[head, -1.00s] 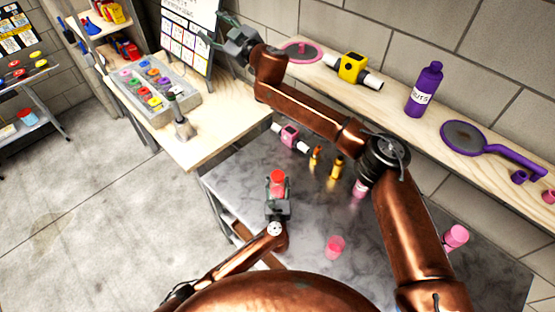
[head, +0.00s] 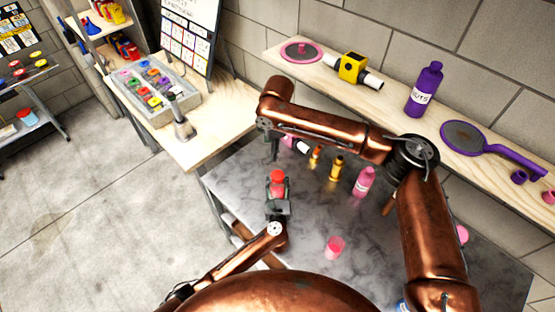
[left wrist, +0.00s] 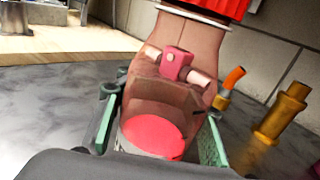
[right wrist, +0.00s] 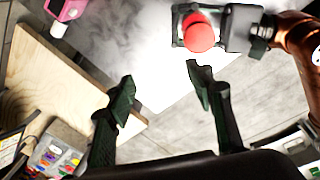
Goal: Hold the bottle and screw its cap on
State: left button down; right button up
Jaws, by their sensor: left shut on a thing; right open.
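My left gripper (head: 277,205) is shut on a clear, brownish-tinted bottle (left wrist: 168,95) and holds it upright over the grey table. In the left wrist view, the bottle stands between the fingers, with pink-red showing low in it. A red cap (head: 277,176) is on top of the bottle, above a white ring; how tightly it sits I cannot tell. In the right wrist view the cap (right wrist: 200,32) shows from above. My right gripper (right wrist: 160,90) is open and empty, its fingers apart from the cap. In the head view my right gripper (head: 268,147) points down behind the bottle.
A wooden shelf (head: 395,105) runs along the wall, and a wooden bench (head: 210,140) adjoins at left.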

jog(key=n+g+h, duration=0.1)
jog(key=n+g, duration=0.1)
send_over(278, 175)
jog(key=shift+a+f, duration=0.1)
jog(key=shift+f, duration=0.6)
jog(key=shift+f, duration=4)
jog(key=shift+c, duration=0.7)
jog(key=c, duration=1.1)
jog(key=m, duration=0.5)
jog(key=o, duration=1.4)
